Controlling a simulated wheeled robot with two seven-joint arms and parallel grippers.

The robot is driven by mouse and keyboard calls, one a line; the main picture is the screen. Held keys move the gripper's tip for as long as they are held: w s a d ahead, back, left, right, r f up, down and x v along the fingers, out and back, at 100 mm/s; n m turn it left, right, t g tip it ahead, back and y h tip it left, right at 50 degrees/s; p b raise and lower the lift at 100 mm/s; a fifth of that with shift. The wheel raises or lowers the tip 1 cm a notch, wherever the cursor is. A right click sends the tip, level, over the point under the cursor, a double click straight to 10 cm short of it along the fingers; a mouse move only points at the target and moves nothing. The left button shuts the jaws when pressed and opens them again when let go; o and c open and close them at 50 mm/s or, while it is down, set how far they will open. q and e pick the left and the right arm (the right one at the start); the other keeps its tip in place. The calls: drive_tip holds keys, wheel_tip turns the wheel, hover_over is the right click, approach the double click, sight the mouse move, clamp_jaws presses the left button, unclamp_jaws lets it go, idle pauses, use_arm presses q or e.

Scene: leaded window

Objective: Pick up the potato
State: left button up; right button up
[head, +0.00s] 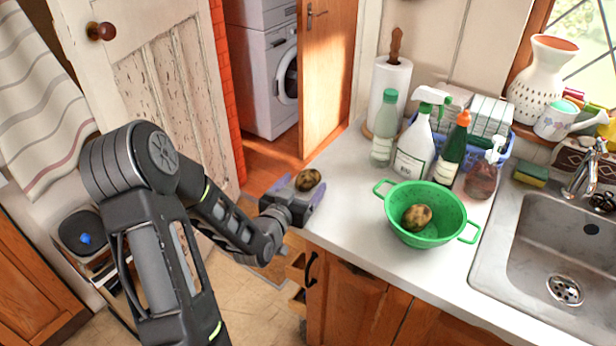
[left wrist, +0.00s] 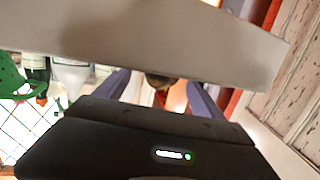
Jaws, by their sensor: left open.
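A brown, dark-mottled potato (head: 307,180) shows in the head view at the left edge of the worktop. My left gripper (head: 302,187) is open there, its fingers on either side of the potato as seen from above. In the left wrist view the potato (left wrist: 158,79) shows small between the two open fingers (left wrist: 157,85), partly hidden by the pale worktop slab. I cannot tell whether the fingers touch it. A second potato (head: 417,217) lies in a green colander (head: 398,230) on the worktop. My right gripper is not in view.
Several bottles (head: 414,152) and a paper towel roll (head: 389,95) stand behind the colander. A steel sink (head: 540,240) is at the right. The worktop's left edge (head: 320,170) is close to my gripper. The front left worktop is clear.

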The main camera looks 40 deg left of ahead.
use_arm(q)
drive_tip(key=x, duration=0.2)
drive_tip(key=shift+w, duration=0.3)
drive_tip(key=shift+c, duration=0.2)
drive_tip(key=c, duration=1.5)
